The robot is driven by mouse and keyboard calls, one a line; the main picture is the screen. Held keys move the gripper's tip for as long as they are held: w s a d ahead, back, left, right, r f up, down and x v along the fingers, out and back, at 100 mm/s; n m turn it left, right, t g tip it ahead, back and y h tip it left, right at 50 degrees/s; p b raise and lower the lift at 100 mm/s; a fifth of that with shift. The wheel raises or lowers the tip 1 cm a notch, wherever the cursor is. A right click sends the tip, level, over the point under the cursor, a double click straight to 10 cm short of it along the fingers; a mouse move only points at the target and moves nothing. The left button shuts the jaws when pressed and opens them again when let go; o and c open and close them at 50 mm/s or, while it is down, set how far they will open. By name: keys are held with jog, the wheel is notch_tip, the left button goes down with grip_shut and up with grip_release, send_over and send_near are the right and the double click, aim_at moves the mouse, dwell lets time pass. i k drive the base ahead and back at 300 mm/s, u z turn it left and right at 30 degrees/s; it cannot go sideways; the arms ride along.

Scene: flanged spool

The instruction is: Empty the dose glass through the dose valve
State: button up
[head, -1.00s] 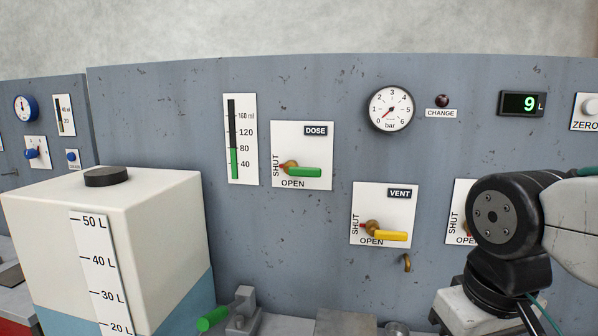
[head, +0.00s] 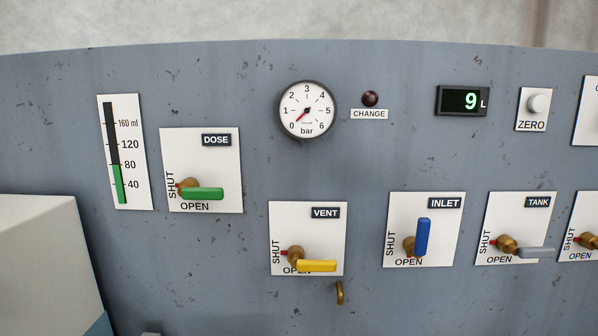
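The dose glass gauge (head: 117,152) is a tall strip on the grey panel at left. Its green column reaches about the 80 ml mark. The dose valve (head: 202,193) is right of it, on a white plate marked DOSE. Its green lever lies level, pointing right from a brass body, just above the word OPEN; SHUT is written upright at the left. My gripper is not in view.
The vent valve's yellow lever (head: 316,266) lies level; a brass spout (head: 340,292) hangs below. The inlet valve's blue lever (head: 423,237) stands upright. The pressure gauge (head: 307,110) reads near 0. The display (head: 463,101) reads 9 L. A pale tank (head: 45,255) stands at lower left.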

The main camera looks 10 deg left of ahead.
aim_at(189, 189)
jog(key=z, duration=0.15)
jog(key=k, duration=0.45)
jog(key=u, duration=1.2)
jog(key=i, duration=0.1)
jog(key=u, duration=0.1)
